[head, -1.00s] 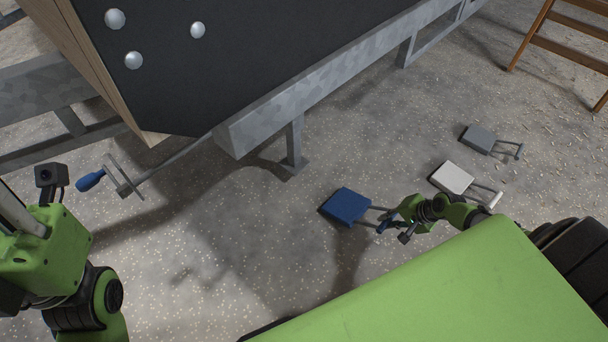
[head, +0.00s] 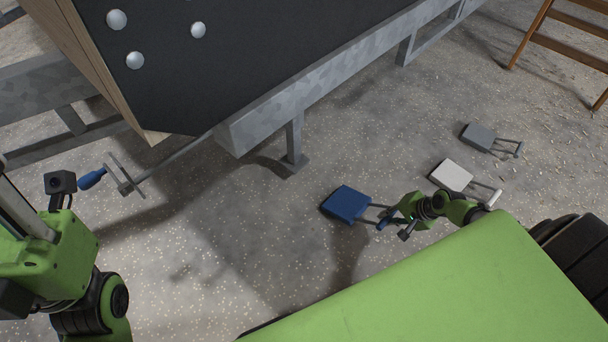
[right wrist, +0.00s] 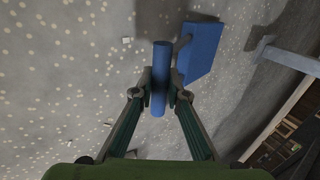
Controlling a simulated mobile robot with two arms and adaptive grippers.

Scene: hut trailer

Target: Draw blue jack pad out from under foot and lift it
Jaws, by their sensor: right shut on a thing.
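The blue jack pad (head: 346,204) is a flat square block with a wire handle, to the right of and clear of the grey foot (head: 291,164) under the trailer frame. My right gripper (head: 386,218) is shut on the pad's handle. In the right wrist view, its fingers (right wrist: 160,88) close on the round blue grip (right wrist: 160,72), with the pad (right wrist: 201,52) just beyond. The pad looks raised off the floor, but the height is hard to judge. My left arm is at the left edge; its fingers do not show clearly.
A white pad (head: 452,175) and a grey pad (head: 478,137) lie on the floor to the right. A blue-handled crank (head: 92,179) sticks out near my left arm. A wooden ladder (head: 566,45) stands at the upper right. The floor left of the blue pad is clear.

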